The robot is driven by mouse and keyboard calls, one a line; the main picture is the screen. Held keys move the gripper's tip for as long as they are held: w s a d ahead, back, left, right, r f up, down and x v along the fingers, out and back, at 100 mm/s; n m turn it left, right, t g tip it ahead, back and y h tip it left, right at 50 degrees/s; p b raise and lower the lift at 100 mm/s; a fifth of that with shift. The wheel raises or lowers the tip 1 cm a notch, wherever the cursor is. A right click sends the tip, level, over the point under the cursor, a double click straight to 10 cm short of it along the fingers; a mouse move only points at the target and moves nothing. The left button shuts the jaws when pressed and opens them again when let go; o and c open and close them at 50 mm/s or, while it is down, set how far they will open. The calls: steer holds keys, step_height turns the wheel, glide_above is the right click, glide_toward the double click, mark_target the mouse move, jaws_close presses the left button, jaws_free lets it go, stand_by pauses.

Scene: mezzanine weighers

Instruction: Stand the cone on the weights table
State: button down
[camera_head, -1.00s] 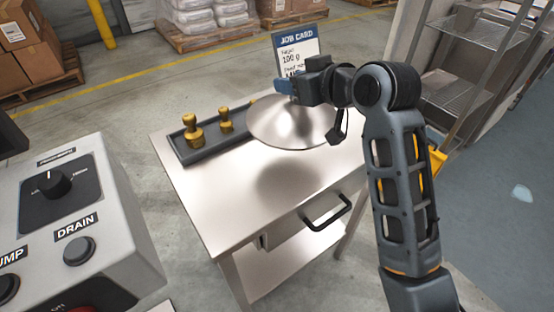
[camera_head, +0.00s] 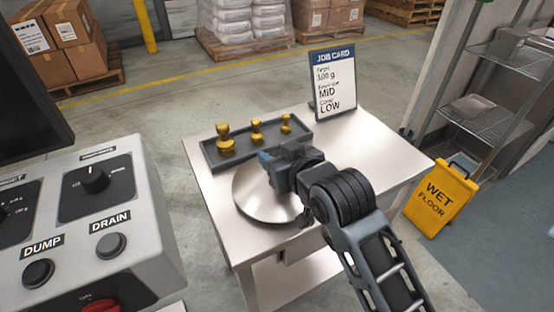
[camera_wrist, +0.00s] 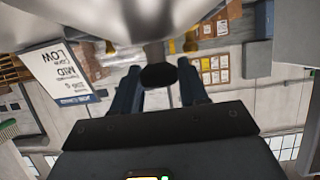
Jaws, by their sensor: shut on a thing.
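The cone (camera_head: 262,198) is a wide, shiny silver metal piece, wide side down, over the front left part of the weights table (camera_head: 365,155). I cannot tell whether its rim touches the tabletop. My gripper (camera_head: 275,162) is above it, shut on its top. In the wrist view, my gripper's fingers (camera_wrist: 158,82) are on both sides of a dark knob (camera_wrist: 158,76), and the silver cone (camera_wrist: 130,20) fills the top middle. My gripper and wrist hide the cone's top and right side in the head view.
A dark tray (camera_head: 213,154) with brass weights (camera_head: 256,132) lies behind the cone. A job card (camera_head: 333,85) stands at the table's back. A control box (camera_head: 130,200) is at left, a yellow wet floor sign (camera_head: 440,200) at right. The table's right side is clear.

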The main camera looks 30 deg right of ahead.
steer(key=shift+f, duration=0.7)
steer(key=shift+f, duration=0.1)
steer(key=c, duration=0.6)
jaws_free()
steer(key=shift+s, duration=0.1)
steer(key=v, duration=1.2)
steer(key=shift+b, duration=0.3)
